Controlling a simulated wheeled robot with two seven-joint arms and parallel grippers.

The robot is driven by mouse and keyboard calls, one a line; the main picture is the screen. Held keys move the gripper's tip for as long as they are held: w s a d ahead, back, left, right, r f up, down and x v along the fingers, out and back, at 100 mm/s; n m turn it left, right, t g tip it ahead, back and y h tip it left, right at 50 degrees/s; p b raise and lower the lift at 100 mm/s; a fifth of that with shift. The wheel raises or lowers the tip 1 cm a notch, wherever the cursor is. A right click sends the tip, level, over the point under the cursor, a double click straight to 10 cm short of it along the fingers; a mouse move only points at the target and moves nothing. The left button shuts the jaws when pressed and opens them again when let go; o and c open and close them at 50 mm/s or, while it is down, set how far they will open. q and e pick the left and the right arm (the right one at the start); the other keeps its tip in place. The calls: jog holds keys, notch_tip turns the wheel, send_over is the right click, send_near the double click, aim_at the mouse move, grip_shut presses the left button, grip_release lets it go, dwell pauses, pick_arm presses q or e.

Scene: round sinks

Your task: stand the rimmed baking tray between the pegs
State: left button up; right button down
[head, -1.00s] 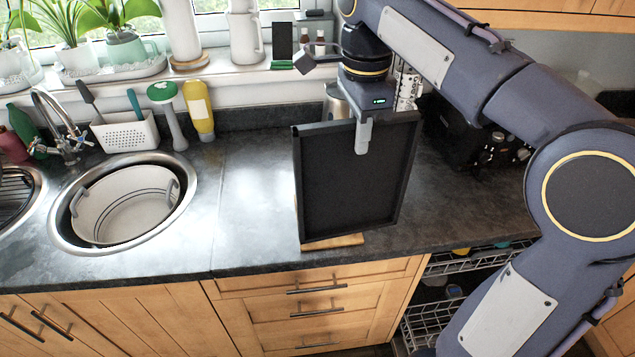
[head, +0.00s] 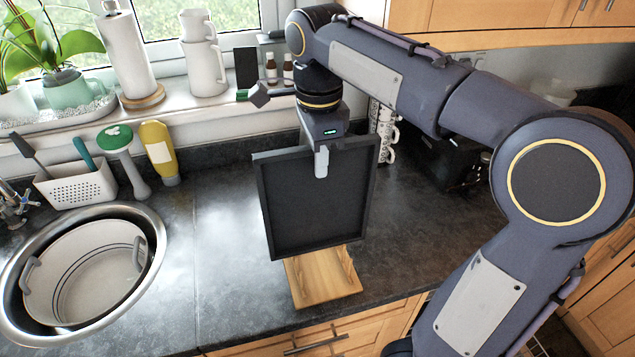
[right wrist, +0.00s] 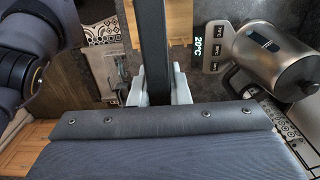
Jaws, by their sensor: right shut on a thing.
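The rimmed baking tray (head: 315,200) is black and upright, its broad face towards the head camera. My right gripper (head: 321,160) is shut on its top edge. In the right wrist view the tray is a dark upright strip (right wrist: 153,45) between the fingers of the right gripper (right wrist: 155,88). A wooden board (head: 318,283) lies on the worktop below the tray, with pegs (head: 345,262) partly showing at its right side. The tray hides the back of the board. I cannot tell whether the tray's lower edge touches the board. My left gripper is not in view.
A round sink (head: 18,318) holding a white tub (head: 88,268) is at the left. A metal kettle (right wrist: 282,58) shows in the wrist view. Stacked mugs (head: 387,130) stand behind the tray at the right. The worktop (head: 222,225) left of the tray is clear.

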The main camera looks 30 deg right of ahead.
send_over(319, 205)
notch_tip(319, 205, down, 4)
jog(key=shift+w+d+f, duration=0.1)
jog(key=shift+w+d, duration=0.05)
jog(key=shift+w, duration=0.3)
jog(key=shift+f, duration=0.1)
jog(key=shift+f, duration=0.3)
jog(key=c, duration=1.4)
grip_release()
jog(key=shift+o, duration=0.2)
